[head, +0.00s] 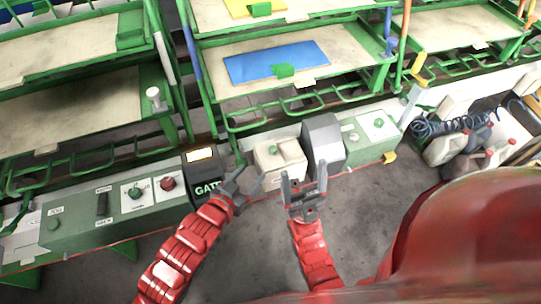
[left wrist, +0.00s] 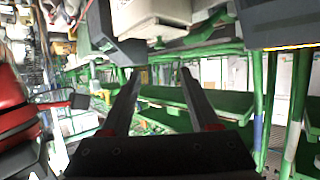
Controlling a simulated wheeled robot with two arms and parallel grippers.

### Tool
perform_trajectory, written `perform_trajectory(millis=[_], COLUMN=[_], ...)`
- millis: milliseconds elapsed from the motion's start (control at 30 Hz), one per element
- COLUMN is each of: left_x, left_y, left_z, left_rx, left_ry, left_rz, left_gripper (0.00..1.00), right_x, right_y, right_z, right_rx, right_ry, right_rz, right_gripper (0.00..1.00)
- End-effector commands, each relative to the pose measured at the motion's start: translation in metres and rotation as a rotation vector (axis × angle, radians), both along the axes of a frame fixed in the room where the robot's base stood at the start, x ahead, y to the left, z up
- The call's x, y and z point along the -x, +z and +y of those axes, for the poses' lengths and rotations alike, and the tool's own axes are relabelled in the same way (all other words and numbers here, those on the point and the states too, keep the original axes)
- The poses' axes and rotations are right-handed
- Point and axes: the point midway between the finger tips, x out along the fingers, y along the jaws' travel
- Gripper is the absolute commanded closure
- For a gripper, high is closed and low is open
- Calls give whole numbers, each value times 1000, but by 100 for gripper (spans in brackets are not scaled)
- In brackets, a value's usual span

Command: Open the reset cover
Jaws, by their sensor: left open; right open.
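No label reading "reset" is legible, so I cannot tell for sure which part is the reset cover. A cream box (head: 279,162) with a small raised part on top and a grey box-shaped housing (head: 323,140) stand side by side on the bench front. My left gripper (head: 239,176) is open and empty, between the black "GATE" box (head: 203,172) and the cream box. In the left wrist view, its two fingers (left wrist: 160,85) are apart with nothing between them. My right gripper (head: 304,176) is open, fingers up, just in front of the cream box and grey housing.
A green control panel (head: 120,213) with a red button and switches lies left of the "GATE" box. Another green panel (head: 370,138) with buttons is right of the grey housing. Green racks with trays stand behind. Coiled blue hose (head: 440,125) lies right. Floor in front is clear.

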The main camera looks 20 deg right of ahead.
Motion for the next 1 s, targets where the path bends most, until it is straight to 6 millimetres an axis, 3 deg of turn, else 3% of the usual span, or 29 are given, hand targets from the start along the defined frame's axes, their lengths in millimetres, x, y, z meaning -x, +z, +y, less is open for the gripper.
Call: perform_trajectory(millis=[33, 533, 567, 633, 1000], left_x=[-6, -53, -56, -64, -91], left_y=[-13, -39, -39, -36, -51], left_z=[-6, -50, -54, -62, -85], left_rx=[0, 2, 2, 1, 1], left_ry=[-3, -2, -2, -2, 0], left_rz=[-4, -5, -5, 1, -1], left_gripper=[38, 38, 38, 38, 38], right_x=[0, 0, 0, 0, 0], right_y=[-21, -113, -117, -104, -103], right_z=[0, 0, 0, 0, 0], right_rx=[0, 0, 0, 0, 0], right_ry=[0, 0, 0, 0, 0], right_rz=[0, 0, 0, 0, 0], right_gripper=[19, 19, 19, 19, 19])
